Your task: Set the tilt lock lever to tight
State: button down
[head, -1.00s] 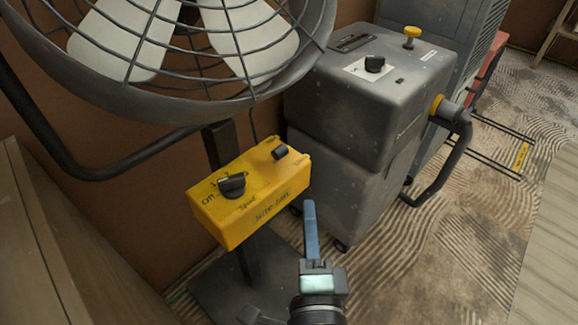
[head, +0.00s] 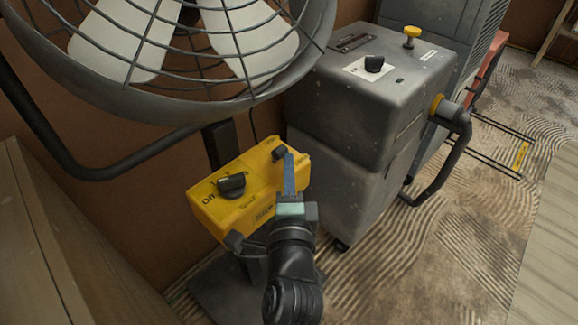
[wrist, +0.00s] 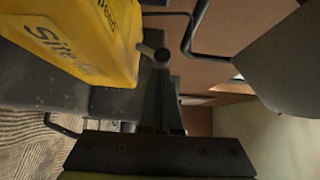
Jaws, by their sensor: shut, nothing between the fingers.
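The yellow control box (head: 237,205) of the fan carries a black speed knob (head: 231,185) at its left. A small black lever (head: 279,153) sits on its top near the far right corner; I take it for the tilt lock lever. Its labels are too small to read, so I cannot tell its setting. My gripper (head: 289,163) is shut and empty, its fingertips beside the lever on its right. I cannot tell whether they touch. In the wrist view a dark stub with a round end (wrist: 158,52) lies just ahead of my fingers (wrist: 160,92), beside the yellow box.
The caged fan head (head: 190,60) hangs above and behind the box. A grey machine (head: 365,110) with its own knob (head: 374,63) and a black side handle (head: 450,150) stands close on the right. A wooden surface (head: 35,260) lies at the left.

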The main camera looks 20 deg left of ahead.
jog(key=shift+r+p, duration=0.15)
jog(key=shift+p, duration=0.15)
jog(key=shift+a+r+p, duration=0.1)
jog(key=shift+p, duration=0.6)
jog(key=shift+n+p, duration=0.3)
jog(key=shift+p, duration=0.1)
